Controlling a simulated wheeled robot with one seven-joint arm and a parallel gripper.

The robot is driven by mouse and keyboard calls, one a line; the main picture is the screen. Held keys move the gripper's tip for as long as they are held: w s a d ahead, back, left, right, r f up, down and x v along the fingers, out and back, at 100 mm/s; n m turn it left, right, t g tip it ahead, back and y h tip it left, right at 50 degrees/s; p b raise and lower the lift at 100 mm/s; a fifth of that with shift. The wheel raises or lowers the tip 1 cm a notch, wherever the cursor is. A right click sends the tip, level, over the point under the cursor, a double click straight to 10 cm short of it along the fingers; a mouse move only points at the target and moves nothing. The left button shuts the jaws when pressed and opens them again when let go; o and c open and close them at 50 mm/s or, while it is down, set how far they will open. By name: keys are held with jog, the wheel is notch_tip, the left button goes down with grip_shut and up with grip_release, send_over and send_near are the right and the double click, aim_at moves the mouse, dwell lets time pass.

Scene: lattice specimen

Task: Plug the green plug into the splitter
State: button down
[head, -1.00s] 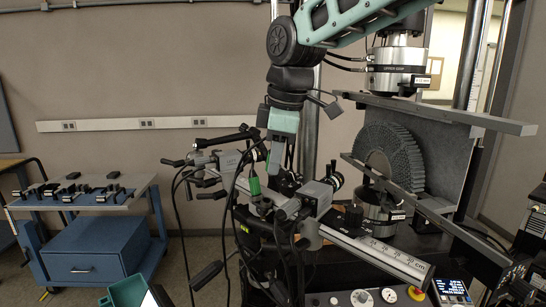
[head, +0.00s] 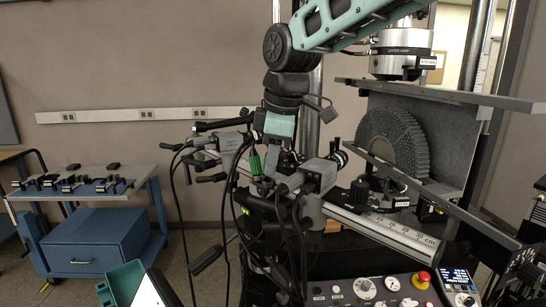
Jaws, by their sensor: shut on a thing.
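The green plug (head: 255,163) stands upright among black cables at the near end of the test rig, with a dark cable rising from its top. My gripper (head: 267,158) hangs down from the mint-green wrist part, with its fingers close beside the plug. It is shut on the plug, though the contact is small and partly hidden by cables. I cannot clearly pick out the splitter among the dark parts below the plug.
Grey clamp-like devices with black handles (head: 318,176) crowd close around the gripper, and loose cables hang in front. A ruled rail (head: 390,226) and a control panel (head: 375,290) lie to the right. A blue cart (head: 98,240) stands left, with open floor between.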

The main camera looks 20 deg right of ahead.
jog(key=c, duration=2.1)
grip_release()
grip_shut()
jog(key=shift+d+f, duration=0.1)
jog(key=shift+d, duration=0.05)
jog(key=shift+b+x, duration=0.6)
jog(key=shift+x, duration=0.35)
jog(key=o, duration=1.4)
grip_release()
